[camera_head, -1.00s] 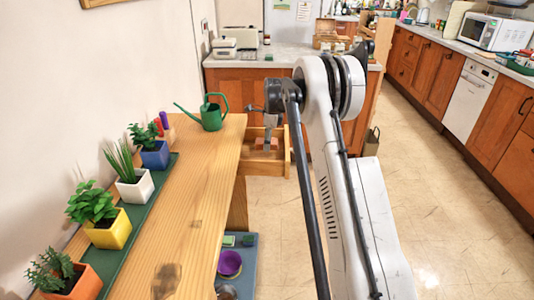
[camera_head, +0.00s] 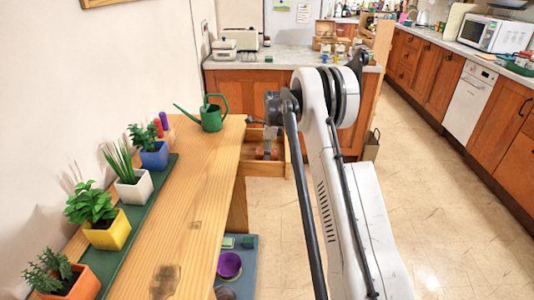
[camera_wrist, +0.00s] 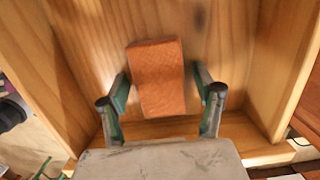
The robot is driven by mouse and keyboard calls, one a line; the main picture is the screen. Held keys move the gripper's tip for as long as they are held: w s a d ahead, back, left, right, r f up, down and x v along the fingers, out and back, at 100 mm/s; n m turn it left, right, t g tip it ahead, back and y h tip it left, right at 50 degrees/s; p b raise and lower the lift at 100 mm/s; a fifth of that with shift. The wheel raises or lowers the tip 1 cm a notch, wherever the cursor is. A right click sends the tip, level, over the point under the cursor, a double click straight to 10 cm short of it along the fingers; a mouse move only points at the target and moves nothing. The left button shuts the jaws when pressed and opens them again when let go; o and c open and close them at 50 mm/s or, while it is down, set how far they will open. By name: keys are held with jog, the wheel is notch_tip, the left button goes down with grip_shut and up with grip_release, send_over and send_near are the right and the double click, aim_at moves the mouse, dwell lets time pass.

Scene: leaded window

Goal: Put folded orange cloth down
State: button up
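The folded orange cloth (camera_wrist: 158,78) lies in the open wooden drawer (camera_wrist: 225,35), against its bare floor, in the wrist view. My gripper (camera_wrist: 162,88) has its two green-and-grey fingers spread on either side of the cloth. A narrow gap shows between the cloth and each finger, so the gripper looks open. In the head view, the drawer (camera_head: 266,169) sticks out at the far end of the wooden bench. The cloth (camera_head: 262,154) shows there as a small orange-red patch, partly hidden by my gripper.
A green watering can (camera_head: 211,117) stands on the bench (camera_head: 190,210) beside the drawer. Several potted plants line a green strip (camera_head: 128,212) along the wall. A blue-grey shelf (camera_head: 248,270) with a purple bowl (camera_head: 229,265) is below. Open floor lies to the right.

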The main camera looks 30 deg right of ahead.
jog(key=shift+r, duration=0.15)
notch_tip(320, 180, up, 11)
jog(key=d+p, duration=0.1)
jog(key=s+a+r+n+t+h, duration=0.1)
jog(key=s+a+r+n+t, duration=0.2)
jog(key=s+a+r+n, duration=1.15)
jog(key=s+a+n+t, duration=0.1)
jog(key=s+a+n, duration=0.2)
jog(key=s, duration=0.7)
jog(key=s+a+f+n+t, duration=0.1)
jog(key=s+a+n, duration=0.2)
jog(key=s, duration=0.8)
jog(key=s+a+n+t, duration=0.1)
jog(key=s+a+n, duration=0.2)
jog(key=s, duration=0.8)
jog(key=shift+s+a+f, duration=0.2)
jog(key=shift+a+f, duration=0.05)
jog(key=shift+a, duration=0.55)
jog(key=shift+o, duration=0.5)
jog(key=shift+n, duration=0.25)
